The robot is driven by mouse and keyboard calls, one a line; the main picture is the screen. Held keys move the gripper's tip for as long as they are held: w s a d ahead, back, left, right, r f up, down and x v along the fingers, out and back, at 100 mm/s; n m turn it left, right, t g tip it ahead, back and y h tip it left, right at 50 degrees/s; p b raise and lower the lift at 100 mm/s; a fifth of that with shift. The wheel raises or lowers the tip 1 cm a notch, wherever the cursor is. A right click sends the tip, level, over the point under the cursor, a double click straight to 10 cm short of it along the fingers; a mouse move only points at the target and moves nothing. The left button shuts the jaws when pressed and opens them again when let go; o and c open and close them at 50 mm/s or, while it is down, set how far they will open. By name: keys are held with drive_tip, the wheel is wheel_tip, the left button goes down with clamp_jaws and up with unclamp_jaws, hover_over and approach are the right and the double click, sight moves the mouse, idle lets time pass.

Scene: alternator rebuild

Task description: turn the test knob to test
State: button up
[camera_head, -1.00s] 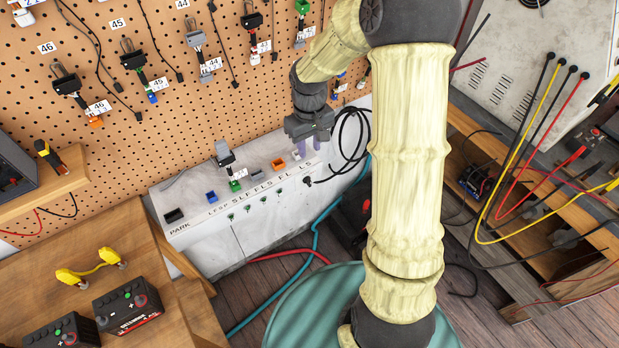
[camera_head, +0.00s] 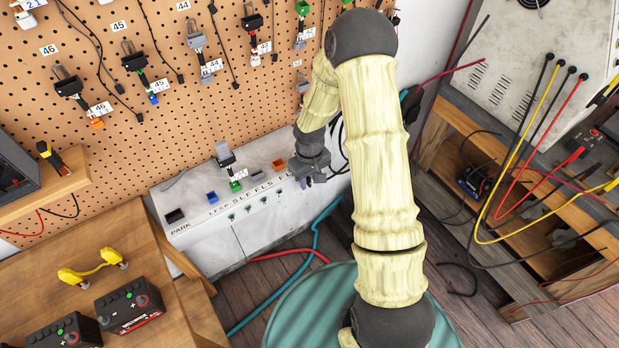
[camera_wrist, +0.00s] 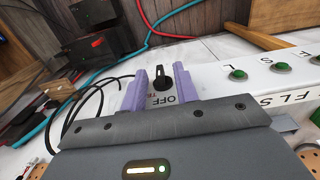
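The test knob (camera_wrist: 162,81) is a small black rotary knob on the white panel (camera_wrist: 215,54) in the wrist view. A black OFF label and a partly hidden red label are printed beside it. The knob shows between the two purple fingers of my gripper (camera_wrist: 160,71), with a gap on either side. My gripper is open, and I see no finger touching the knob.
Green indicators (camera_wrist: 282,68) line the panel. Black cables (camera_wrist: 95,92) and a teal hose (camera_wrist: 75,84) run near my gripper. A pegboard (camera_head: 150,120) stands behind.

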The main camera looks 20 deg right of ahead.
clamp_jaws()
drive_tip(key=shift+d+r+y+p, duration=0.15)
drive_tip(key=shift+y+p, duration=0.15)
drive_tip(key=shift+p, duration=0.3)
drive_tip(key=shift+w+d+g+y+p, duration=0.1)
drive_tip(key=shift+g+y+p, duration=0.2)
drive_tip(key=shift+y+p, duration=0.5)
drive_tip(key=g+y+b, duration=0.1)
drive_tip(key=y, duration=0.2)
drive_tip(key=d+f+g+y+b, duration=0.1)
drive_tip(key=y, duration=0.2)
drive_tip(key=g+y+b, duration=0.1)
drive_tip(key=y, duration=0.2)
drive_tip(key=shift+w+d+f+b, duration=0.25)
drive_tip(key=shift+w+d+b, duration=0.05)
drive_tip(key=shift+r, duration=0.1)
